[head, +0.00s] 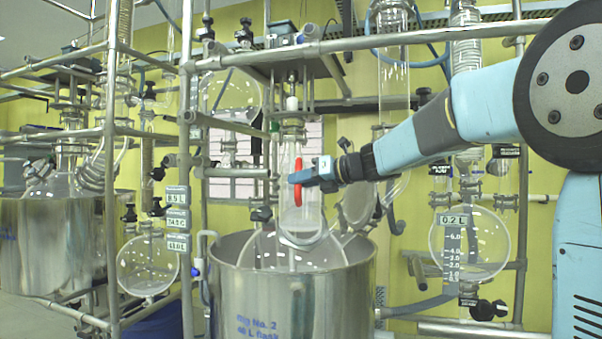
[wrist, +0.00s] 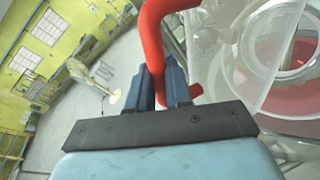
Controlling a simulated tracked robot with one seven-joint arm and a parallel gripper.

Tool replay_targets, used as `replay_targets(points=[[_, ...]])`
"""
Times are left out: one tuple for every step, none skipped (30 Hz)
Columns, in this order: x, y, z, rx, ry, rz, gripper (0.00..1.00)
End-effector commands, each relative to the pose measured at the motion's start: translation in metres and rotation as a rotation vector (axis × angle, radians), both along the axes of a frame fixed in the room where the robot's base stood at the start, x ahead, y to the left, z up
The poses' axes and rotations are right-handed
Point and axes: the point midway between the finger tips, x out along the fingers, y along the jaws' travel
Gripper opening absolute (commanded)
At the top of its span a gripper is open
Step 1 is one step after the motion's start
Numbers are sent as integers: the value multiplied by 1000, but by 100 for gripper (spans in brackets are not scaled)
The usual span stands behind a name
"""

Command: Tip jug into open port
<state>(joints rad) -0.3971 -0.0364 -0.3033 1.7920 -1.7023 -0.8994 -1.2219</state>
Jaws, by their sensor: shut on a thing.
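The jug is clear with a red handle (head: 298,182); its body (head: 303,218) looks about upright in the head view. My gripper (head: 296,179) is shut on the red handle, which also shows between the dark fingers in the wrist view (wrist: 170,88). The jug's translucent wall (wrist: 240,45) stands right of the fingers there. Beyond it is a round glass opening (wrist: 296,42) with a reddish area inside; I cannot tell whether this is the open port. In the head view the jug hangs above the glass reactor (head: 268,252), hiding part of its top.
The reactor sits in a steel bath (head: 292,305). Metal pipes and clamps (head: 190,120) frame it closely. A round flask (head: 470,245) with a 0.2 L label hangs at right, another (head: 147,265) at left. Open floor (wrist: 95,110) shows left of my gripper.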

Motion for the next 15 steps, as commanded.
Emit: replay_targets(points=[[0,0,-4,0,-15,0,0],[0,0,-7,-1,-27,0,0],[0,0,-10,-3,-42,0,0],[0,0,-12,-4,-54,0,0],[0,0,-15,-6,-64,-1,0],[0,0,-18,-6,-80,0,0],[0,1,-21,-7,-92,1,0],[0,1,-23,-7,-103,2,0],[0,1,-26,-9,-118,2,0],[0,1,-29,-10,-130,1,0],[0,1,-31,-11,-142,1,0],[0,0,-34,-13,-157,0,0],[0,0,-37,-14,-168,-1,0],[0,0,-39,-14,-180,-2,0],[0,0,-42,-16,-195,0,0]])
